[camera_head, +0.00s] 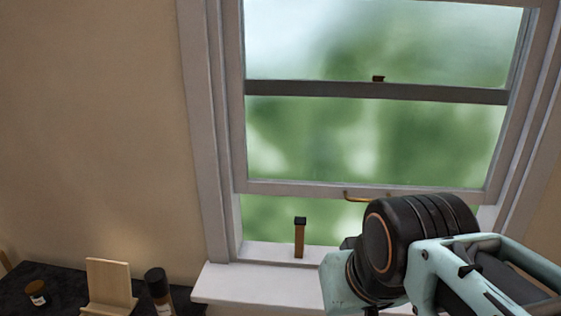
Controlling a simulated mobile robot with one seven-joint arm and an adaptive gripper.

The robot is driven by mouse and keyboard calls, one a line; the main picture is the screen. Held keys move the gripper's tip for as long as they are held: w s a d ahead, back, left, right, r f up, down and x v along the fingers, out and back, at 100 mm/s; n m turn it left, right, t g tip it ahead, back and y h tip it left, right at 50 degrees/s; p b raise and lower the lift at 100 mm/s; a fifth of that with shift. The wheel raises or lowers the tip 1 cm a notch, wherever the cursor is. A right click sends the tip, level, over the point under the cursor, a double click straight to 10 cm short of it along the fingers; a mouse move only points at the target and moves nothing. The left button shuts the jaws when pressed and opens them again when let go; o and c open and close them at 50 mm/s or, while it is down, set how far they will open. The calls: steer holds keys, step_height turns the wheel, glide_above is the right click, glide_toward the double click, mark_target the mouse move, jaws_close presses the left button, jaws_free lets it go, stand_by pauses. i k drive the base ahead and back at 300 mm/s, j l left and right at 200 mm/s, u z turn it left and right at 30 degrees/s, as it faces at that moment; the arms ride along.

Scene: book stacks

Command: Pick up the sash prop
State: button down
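The sash prop (300,238) looks like a short brown wooden stick with a black cap. It stands upright on the white window sill (250,290), in the gap below the raised lower sash (300,190). Its top ends below the sash's bottom rail and appears apart from it. My arm, teal and black, reaches in from the lower right, with its visible end to the right of the prop. No gripper fingers can be made out; they are hidden or out of frame.
A dark surface (60,282) at the lower left holds a light wooden stand (108,282), a dark-capped bottle (158,290) and a small amber jar (37,292). A brass sash handle (368,198) is above my arm. The sill left of the prop is clear.

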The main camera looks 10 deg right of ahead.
mark_target(300, 222)
steer(key=i+l+z, duration=0.2)
steer(key=z, duration=0.25)
steer(key=i+l+z, duration=0.1)
steer(key=i+z, duration=0.15)
steer(key=z, duration=0.15)
